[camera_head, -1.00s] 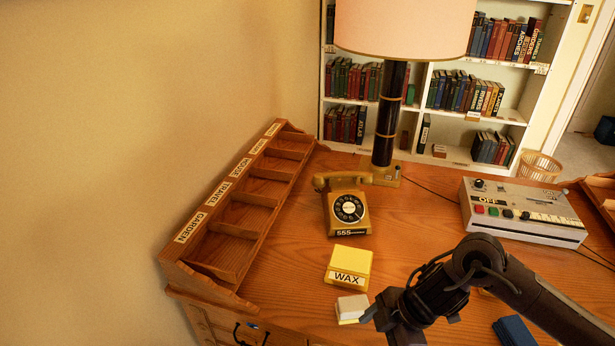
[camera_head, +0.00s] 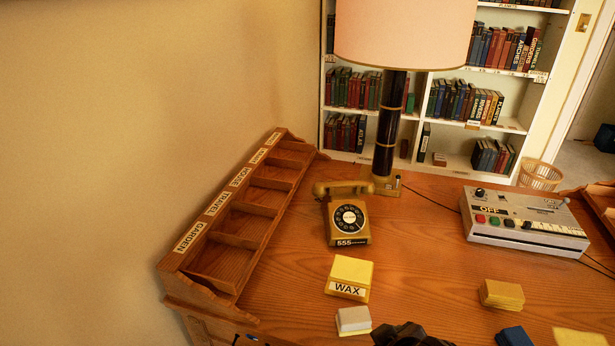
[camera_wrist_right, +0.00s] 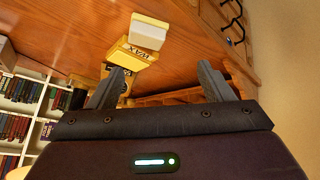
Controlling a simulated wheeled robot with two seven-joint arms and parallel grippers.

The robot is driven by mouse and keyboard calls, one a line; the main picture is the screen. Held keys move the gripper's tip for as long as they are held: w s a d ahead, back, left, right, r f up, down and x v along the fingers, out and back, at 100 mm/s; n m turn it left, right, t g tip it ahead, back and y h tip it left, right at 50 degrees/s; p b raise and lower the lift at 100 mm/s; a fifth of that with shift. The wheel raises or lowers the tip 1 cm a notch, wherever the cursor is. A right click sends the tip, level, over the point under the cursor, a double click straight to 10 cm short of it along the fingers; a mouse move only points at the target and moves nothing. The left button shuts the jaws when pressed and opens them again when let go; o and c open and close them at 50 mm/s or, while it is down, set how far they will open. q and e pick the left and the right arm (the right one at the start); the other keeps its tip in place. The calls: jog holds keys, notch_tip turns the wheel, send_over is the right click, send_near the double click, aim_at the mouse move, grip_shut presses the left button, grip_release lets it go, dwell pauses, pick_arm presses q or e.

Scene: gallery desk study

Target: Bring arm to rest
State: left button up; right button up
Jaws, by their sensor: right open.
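My right arm shows only as a dark part (camera_head: 408,336) at the bottom edge of the head view, low in front of the desk. In the right wrist view my right gripper (camera_wrist_right: 158,85) is open, its two fingers apart with nothing between them. Beyond the fingers that view shows a white-topped block (camera_wrist_right: 148,31) and the yellow WAX box (camera_wrist_right: 130,52), both apart from the gripper. My left gripper is not in view.
The desk (camera_head: 425,235) holds a telephone (camera_head: 349,219), the WAX box (camera_head: 349,277), a white-topped block (camera_head: 353,320), a yellow block (camera_head: 501,294), a blue block (camera_head: 514,337) and a control box (camera_head: 525,222). A lamp (camera_head: 390,130) and labelled sorter (camera_head: 235,215) stand behind and left.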

jog(key=s+d+f+m+g+h, duration=0.1)
jog(key=s+d+f+m+g, duration=0.25)
jog(key=s+d, duration=0.4)
notch_tip(320, 180, down, 24)
jog(key=a+g, duration=0.1)
jog(key=s+d+f+g, duration=0.1)
jog(key=s+d+f, duration=0.1)
jog(key=s+f, duration=0.9)
jog(key=s+d+f, duration=0.1)
jog(key=s+f, duration=1)
jog(key=f, duration=0.1)
jog(key=shift+s+d+f+g+h, duration=0.15)
jog(key=shift+d+f+g+h, duration=0.15)
jog(key=shift+d+f+g, duration=0.1)
